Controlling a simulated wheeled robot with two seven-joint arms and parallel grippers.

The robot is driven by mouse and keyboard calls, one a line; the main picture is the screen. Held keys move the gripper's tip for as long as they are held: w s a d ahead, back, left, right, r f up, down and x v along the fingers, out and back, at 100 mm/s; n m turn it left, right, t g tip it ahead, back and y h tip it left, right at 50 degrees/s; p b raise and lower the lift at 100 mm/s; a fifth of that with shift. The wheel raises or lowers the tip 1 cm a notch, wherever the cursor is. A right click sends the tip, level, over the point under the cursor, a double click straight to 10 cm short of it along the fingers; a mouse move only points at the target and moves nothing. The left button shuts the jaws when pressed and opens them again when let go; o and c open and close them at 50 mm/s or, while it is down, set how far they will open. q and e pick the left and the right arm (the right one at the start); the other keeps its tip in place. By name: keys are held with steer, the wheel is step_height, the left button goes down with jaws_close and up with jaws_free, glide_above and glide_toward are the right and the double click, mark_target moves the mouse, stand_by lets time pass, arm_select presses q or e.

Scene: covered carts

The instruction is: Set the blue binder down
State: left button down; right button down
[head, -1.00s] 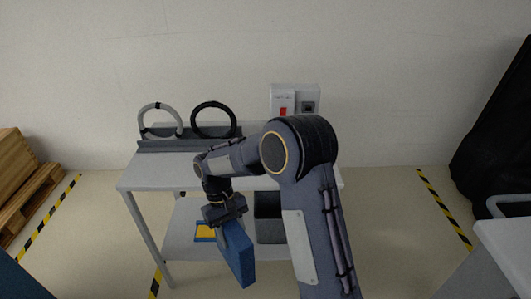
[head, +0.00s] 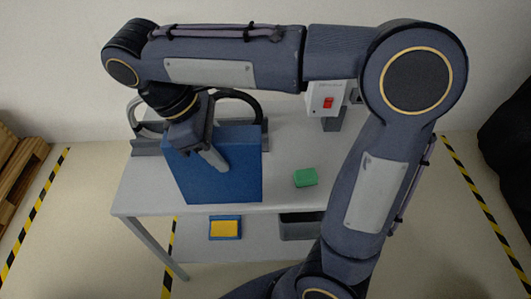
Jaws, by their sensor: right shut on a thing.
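The blue binder (head: 225,180) is upright above the left part of the grey cart's top shelf (head: 285,195). My right gripper (head: 210,155) is shut on its upper part, one finger showing across the near face. The binder's lower edge is close to the shelf's front edge; I cannot tell if it touches the shelf. The binder hides part of the dark rack (head: 146,146) and the rings behind it. My left gripper is not in view.
A green block (head: 305,177) lies on the top shelf right of the binder. A switch box (head: 325,99) stands at the back. The lower shelf holds a blue and yellow item (head: 225,228) and a dark bin (head: 298,226). A wooden pallet (head: 20,178) is at left.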

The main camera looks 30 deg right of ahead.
steer(key=w+d+f, duration=0.7)
steer(key=d+f, duration=0.3)
steer(key=f, duration=0.2)
steer(key=shift+d+f+p, duration=0.2)
steer(key=shift+d+p, duration=0.1)
steer(key=shift+p, duration=0.1)
steer(key=shift+f, duration=0.15)
steer(key=c, duration=0.8)
jaws_free()
